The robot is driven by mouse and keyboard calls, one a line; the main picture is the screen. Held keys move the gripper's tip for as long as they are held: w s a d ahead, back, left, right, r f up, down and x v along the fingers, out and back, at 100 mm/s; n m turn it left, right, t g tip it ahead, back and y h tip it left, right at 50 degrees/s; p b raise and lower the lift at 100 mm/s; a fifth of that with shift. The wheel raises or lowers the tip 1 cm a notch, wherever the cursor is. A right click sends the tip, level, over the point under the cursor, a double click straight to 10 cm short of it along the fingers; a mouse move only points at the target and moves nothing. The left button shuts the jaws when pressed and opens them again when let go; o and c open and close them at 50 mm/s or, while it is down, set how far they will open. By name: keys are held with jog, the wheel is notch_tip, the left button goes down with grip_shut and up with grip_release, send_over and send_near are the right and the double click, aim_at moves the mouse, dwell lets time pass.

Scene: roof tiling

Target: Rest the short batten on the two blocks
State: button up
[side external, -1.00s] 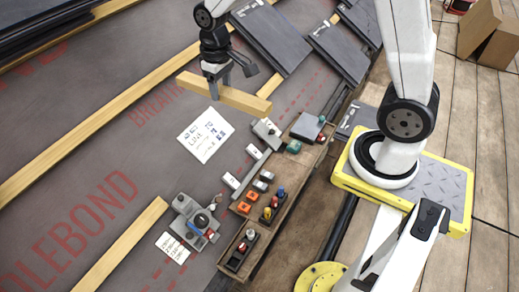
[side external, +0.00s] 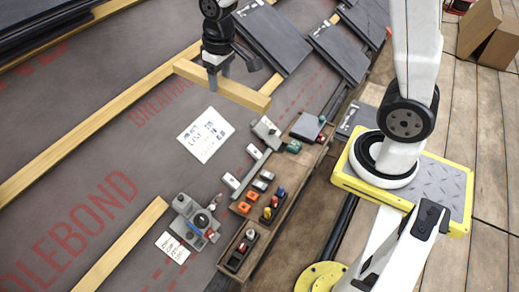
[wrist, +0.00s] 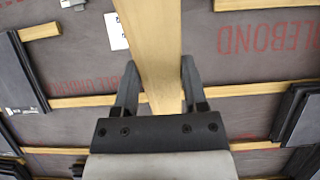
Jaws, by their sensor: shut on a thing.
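The short batten (side external: 240,92) is a pale yellow wooden bar. My gripper (side external: 214,80) is shut on it left of its middle and holds it above the dark roof sheet in the side external view. The batten also runs up from between the fingers in the wrist view (wrist: 156,45). Two small pale blocks, one upper (side external: 254,151) and one lower (side external: 231,181), lie apart beside the tool tray, below and right of the batten. I cannot tell for sure that these are the two blocks.
A printed sheet (side external: 205,136) lies on the roof sheet left of the pale blocks. A wooden tray (side external: 262,232) holds several small coloured items. A grey device (side external: 195,219) stands lower left. Slates (side external: 270,38) lie behind. Long battens (side external: 85,135) cross the roof.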

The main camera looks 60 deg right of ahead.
jog(key=shift+t, duration=2.8)
jog(key=shift+d+f, duration=0.1)
jog(key=shift+f, duration=0.05)
jog(key=shift+w+d+f+m, duration=0.55)
jog(key=shift+d+f+m, duration=1.25)
jog(key=shift+f, duration=2.75)
jog(key=m, duration=1.4)
send_near(230, 157)
jog(key=shift+x, duration=3.15)
